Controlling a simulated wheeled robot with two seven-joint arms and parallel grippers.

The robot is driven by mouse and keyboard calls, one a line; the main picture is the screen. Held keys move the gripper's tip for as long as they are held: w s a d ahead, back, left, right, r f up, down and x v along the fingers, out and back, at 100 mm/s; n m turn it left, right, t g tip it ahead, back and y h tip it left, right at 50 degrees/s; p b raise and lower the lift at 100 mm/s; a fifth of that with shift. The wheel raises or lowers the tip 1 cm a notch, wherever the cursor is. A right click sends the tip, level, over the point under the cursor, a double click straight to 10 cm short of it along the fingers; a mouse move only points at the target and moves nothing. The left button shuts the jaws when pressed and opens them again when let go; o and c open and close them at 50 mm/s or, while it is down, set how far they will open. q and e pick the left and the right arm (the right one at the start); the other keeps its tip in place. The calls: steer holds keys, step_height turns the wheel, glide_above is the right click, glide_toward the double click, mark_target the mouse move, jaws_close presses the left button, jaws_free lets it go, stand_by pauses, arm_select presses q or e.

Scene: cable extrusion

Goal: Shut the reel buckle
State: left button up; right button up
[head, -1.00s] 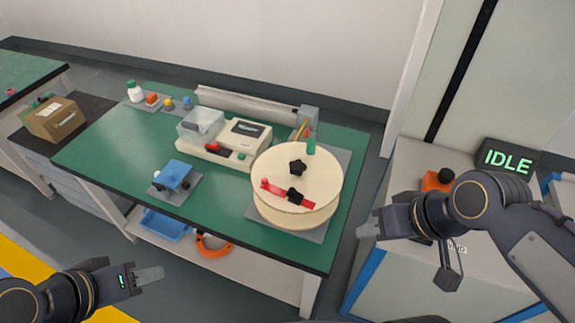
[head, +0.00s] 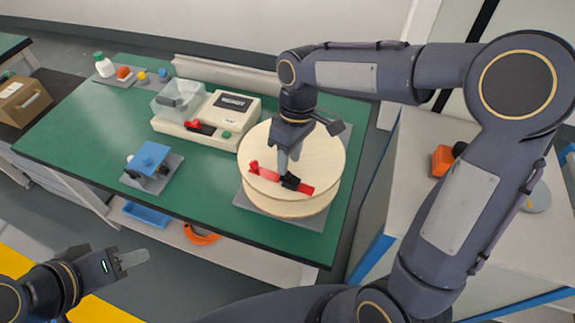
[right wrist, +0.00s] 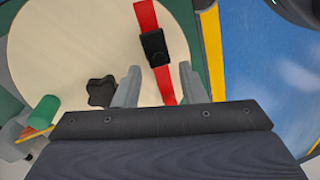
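The pale wooden reel (head: 322,160) lies flat on a grey plate on the green bench. A red strap (head: 268,174) with a black buckle (head: 291,182) lies on its top disc. In the right wrist view the buckle (right wrist: 154,47) sits on the strap, beyond my fingertips. I cannot tell whether it is latched. My right gripper (head: 289,160) points down over the reel, close to the strap. Its fingers are apart in the right wrist view (right wrist: 160,82), with part of the strap showing between them. My left gripper (head: 132,259) is off the bench's front edge, at lower left; its finger gap is not clear.
A black star knob (right wrist: 101,91) stands on the reel beside my right fingers. A cream machine (head: 207,115) stands left of the reel, and a blue-topped fixture (head: 152,158) is at front left. A green-capped item (right wrist: 45,108) is near the reel's edge. The bench's front middle is clear.

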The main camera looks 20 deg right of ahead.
mark_target(291, 178)
steer(key=shift+s+a+f, duration=0.1)
steer(key=shift+f, duration=0.7)
steer(key=shift+s+a+f, duration=0.1)
steer(key=shift+f, duration=0.7)
steer(key=shift+c, duration=0.3)
jaws_close()
steer(key=p, duration=0.1)
steer(key=g+h+p, duration=0.1)
steer(key=shift+w+a+p, duration=0.1)
steer(key=shift+a+p, duration=0.2)
steer(key=shift+p, duration=0.05)
steer(key=shift+w+a+f+g+h+p, duration=0.15)
steer(key=shift+f+g+h+p, duration=0.2)
steer(key=shift+g+h+p, duration=0.2)
steer(key=shift+f+h, duration=0.2)
steer(key=shift+h, duration=0.05)
